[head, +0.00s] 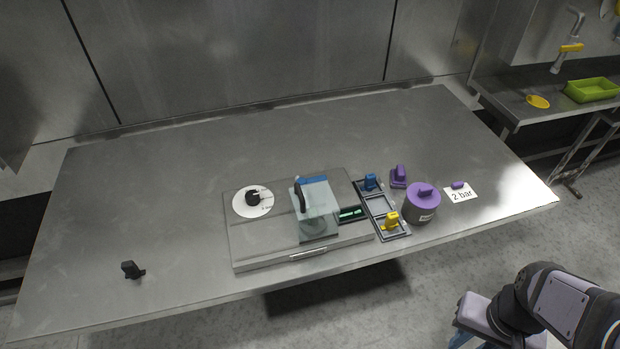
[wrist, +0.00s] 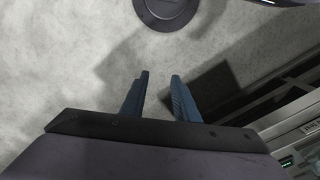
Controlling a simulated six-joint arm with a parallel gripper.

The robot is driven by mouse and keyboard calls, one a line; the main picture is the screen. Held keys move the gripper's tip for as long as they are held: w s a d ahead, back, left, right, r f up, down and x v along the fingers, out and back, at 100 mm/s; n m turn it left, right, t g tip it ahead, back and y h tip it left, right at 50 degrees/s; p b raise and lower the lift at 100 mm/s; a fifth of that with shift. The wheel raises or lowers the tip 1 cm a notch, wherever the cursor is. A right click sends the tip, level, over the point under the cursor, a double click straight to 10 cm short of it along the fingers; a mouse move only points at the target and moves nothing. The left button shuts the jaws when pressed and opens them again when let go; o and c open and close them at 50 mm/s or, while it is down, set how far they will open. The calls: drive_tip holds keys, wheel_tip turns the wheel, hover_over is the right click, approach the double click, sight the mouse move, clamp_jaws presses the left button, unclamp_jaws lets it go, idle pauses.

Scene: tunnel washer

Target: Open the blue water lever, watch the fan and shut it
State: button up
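A small blue piece (head: 371,182), which looks like the blue lever, stands at the back of a grey frame (head: 379,207) right of the panel's display. A clear box (head: 318,212) with a dark upright handle and a blue strip behind it sits on the flat metal panel (head: 262,245). I cannot make out a fan; it may be inside the clear box. My gripper (wrist: 160,77) is open and empty, with bare floor beyond its fingers. In the head view it is at the bottom right, off the table's front edge and partly cut off.
A black knob on a white dial (head: 253,200) is on the panel's left. A yellow piece (head: 391,222) stands at the frame's front. A purple-lidded pot (head: 421,205), purple block (head: 399,178) and "2 bar" card (head: 462,195) are right. A black piece (head: 131,270) stands far left.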

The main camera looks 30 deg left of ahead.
drive_tip(key=shift+o, duration=0.2)
drive_tip(key=o, duration=1.2)
drive_tip(key=shift+w+a+r+p, duration=0.25)
drive_tip(key=shift+w+a+r, duration=0.1)
drive_tip(key=shift+w, duration=0.25)
drive_tip(key=shift+w+a+r+p, duration=0.2)
drive_tip(key=shift+w+r, duration=0.15)
drive_tip(key=shift+w, duration=0.2)
drive_tip(key=w+a+r+n+t+p, duration=0.25)
drive_tip(key=w+a+r, duration=0.25)
drive_tip(key=w+a, duration=0.35)
drive_tip(key=n+y+p, duration=0.3)
drive_tip(key=n+p, duration=0.1)
drive_tip(key=n, duration=0.3)
approach(313, 179)
drive_tip(key=shift+m+t, duration=0.25)
drive_tip(key=shift+t, duration=0.1)
drive_tip(key=shift+s+p+x, duration=0.2)
drive_tip(key=shift+p+x, duration=0.45)
drive_tip(key=shift+x, duration=1.15)
drive_tip(key=shift+s+p+x, duration=0.15)
drive_tip(key=shift+p+x, duration=0.45)
drive_tip(key=shift+x, duration=1.15)
drive_tip(key=shift+f, duration=0.1)
